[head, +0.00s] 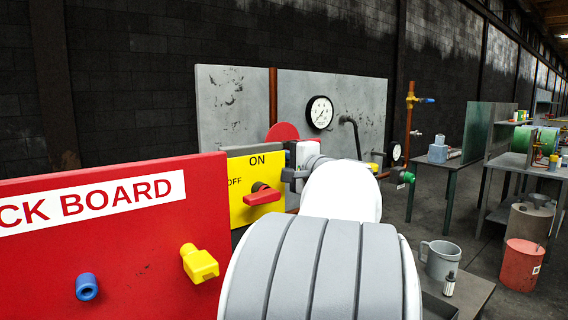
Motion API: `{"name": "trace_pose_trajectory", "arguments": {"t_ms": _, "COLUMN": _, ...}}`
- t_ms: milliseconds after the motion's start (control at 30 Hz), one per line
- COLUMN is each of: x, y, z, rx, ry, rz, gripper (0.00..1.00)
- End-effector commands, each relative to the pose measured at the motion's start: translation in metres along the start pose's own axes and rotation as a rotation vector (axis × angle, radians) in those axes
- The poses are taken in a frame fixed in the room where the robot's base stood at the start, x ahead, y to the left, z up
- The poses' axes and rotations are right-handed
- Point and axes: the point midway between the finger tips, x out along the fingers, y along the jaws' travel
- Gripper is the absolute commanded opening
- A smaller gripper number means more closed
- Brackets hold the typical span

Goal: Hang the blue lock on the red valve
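My gripper (290,176) is beside the right edge of a yellow ON/OFF panel. My white and grey arm hides most of it, and I cannot see whether its fingers are apart or what they hold. A red disc (283,131), perhaps the red valve, shows behind the panel's top edge, above and left of my gripper; its lower part is hidden.
A yellow lock (200,263) is on the red board. The yellow panel (240,165) bears a red switch handle (262,196). Behind stands a grey panel (230,100) with a gauge (320,112) and pipes. A grey mug (440,260) stands on a low table at right.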

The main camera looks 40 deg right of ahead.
Motion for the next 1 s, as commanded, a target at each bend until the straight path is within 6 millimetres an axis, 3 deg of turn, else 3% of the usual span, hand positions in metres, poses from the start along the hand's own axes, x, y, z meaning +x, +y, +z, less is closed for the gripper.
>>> {"name": "trace_pose_trajectory", "arguments": {"t_ms": 133, "x": 0.0014, "y": -0.0002, "z": 0.0003, "rx": 0.000, "ry": -0.001, "rz": 0.000, "gripper": 0.00}}
{"name": "trace_pose_trajectory", "arguments": {"t_ms": 167, "x": 0.0013, "y": -0.0002, "z": 0.0003, "rx": 0.000, "ry": -0.001, "rz": 0.000, "gripper": 0.23}}
{"name": "trace_pose_trajectory", "arguments": {"t_ms": 433, "x": 0.0011, "y": 0.0000, "z": 0.0003, "rx": 0.000, "ry": 0.000, "rz": 0.000, "gripper": 0.45}}
{"name": "trace_pose_trajectory", "arguments": {"t_ms": 600, "x": 0.0011, "y": 0.0000, "z": 0.0002, "rx": 0.000, "ry": 0.000, "rz": 0.000, "gripper": 0.47}}
{"name": "trace_pose_trajectory", "arguments": {"t_ms": 833, "x": 0.0010, "y": 0.0002, "z": 0.0002, "rx": 0.000, "ry": 0.000, "rz": 0.000, "gripper": 0.65}}
{"name": "trace_pose_trajectory", "arguments": {"t_ms": 1000, "x": 0.0010, "y": 0.0002, "z": 0.0002, "rx": 0.000, "ry": 0.000, "rz": 0.000, "gripper": 0.65}}
